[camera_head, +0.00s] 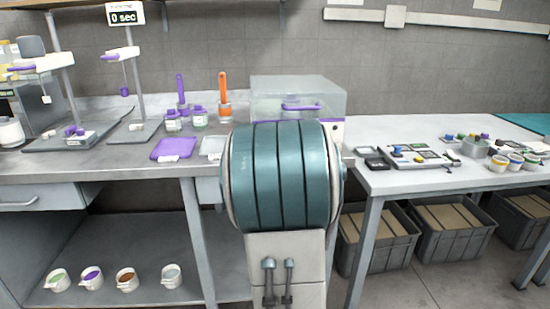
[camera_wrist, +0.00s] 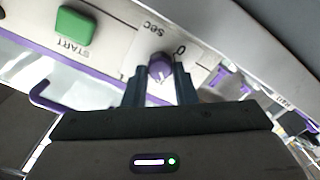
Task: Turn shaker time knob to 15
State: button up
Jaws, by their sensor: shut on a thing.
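The purple time knob (camera_wrist: 160,67) is on the pale shaker panel (camera_wrist: 118,35) in the wrist view. It has a pale pointer line, and "0" and "sec" are printed near it. The dark fingers of my gripper (camera_wrist: 159,73) are on either side of the knob and shut on it. A green START button (camera_wrist: 76,26) is on the same panel. In the head view the shaker (camera_head: 298,85) is a clear-topped box with a purple handle at the bench's right end. My gripper and the knob are hidden in that view.
A purple handle (camera_wrist: 48,92) is near my gripper in the wrist view. The right table (camera_head: 400,180) holds trays and cups. Grey crates (camera_head: 450,240) are below it.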

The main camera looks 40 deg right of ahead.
jog(key=m+b, duration=0.3)
jog(key=shift+d+f+m, duration=0.1)
jog(key=shift+f+m, duration=0.15)
jog(key=shift+m, duration=0.15)
jog(key=m+b, duration=0.2)
jog(key=m, duration=0.1)
jog(key=shift+r, duration=0.1)
jog(key=m+b, duration=0.2)
jog(key=m, duration=0.3)
jog(key=shift+s, duration=0.1)
jog(key=shift+m, duration=1.8)
jog(key=o, duration=1)
jog(key=shift+r, duration=0.1)
